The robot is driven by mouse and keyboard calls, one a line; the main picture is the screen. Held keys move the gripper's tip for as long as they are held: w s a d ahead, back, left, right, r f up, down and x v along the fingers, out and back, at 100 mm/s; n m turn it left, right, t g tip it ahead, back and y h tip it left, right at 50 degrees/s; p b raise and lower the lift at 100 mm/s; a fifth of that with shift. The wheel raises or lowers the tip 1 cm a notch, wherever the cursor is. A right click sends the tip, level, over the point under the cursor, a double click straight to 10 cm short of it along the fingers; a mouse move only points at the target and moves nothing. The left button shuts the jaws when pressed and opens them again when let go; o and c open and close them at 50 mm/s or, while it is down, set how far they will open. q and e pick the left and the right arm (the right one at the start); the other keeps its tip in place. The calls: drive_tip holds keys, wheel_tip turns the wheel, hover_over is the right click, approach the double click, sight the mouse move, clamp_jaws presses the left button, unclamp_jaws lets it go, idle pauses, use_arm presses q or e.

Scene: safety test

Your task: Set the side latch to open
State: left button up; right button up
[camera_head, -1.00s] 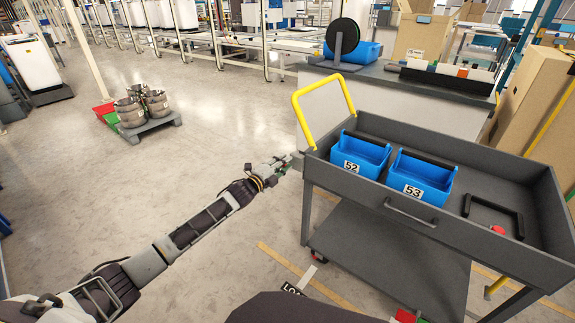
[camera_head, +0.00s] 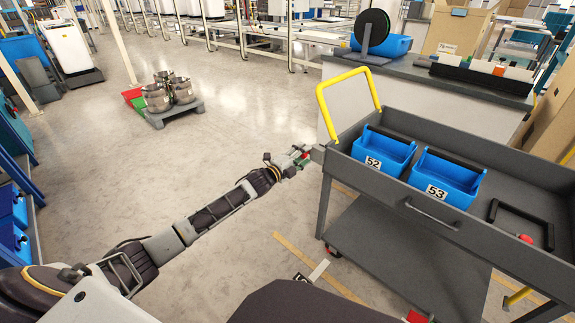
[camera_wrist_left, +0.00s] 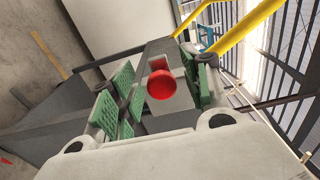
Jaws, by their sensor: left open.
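The grey cart (camera_head: 440,228) with a yellow handle stands at the right in the head view. A round red knob (camera_wrist_left: 161,85) on a grey bracket at the cart's end is in the middle of the left wrist view; it looks like the side latch. My left gripper (camera_head: 304,154) is at the cart's near left corner. In the wrist view its green-padded fingers (camera_wrist_left: 162,88) are apart, one on each side of the knob. I cannot tell whether they touch it. In the head view the knob is mostly hidden by the fingers. My right gripper is out of view.
Blue bins 52 (camera_head: 383,152) and 53 (camera_head: 446,178) sit in the cart's top tray, with a black U-shaped handle (camera_head: 522,222) beside them. Another red knob (camera_head: 526,238) is at the tray's right. Metal pots (camera_head: 170,92) stand on a pallet farther back.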

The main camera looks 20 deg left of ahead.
use_arm(q)
drive_tip(key=v, duration=1.1)
drive_tip(key=shift+s+a, duration=0.15)
drive_tip(key=shift+s, duration=0.2)
idle(0.5)
idle(0.6)
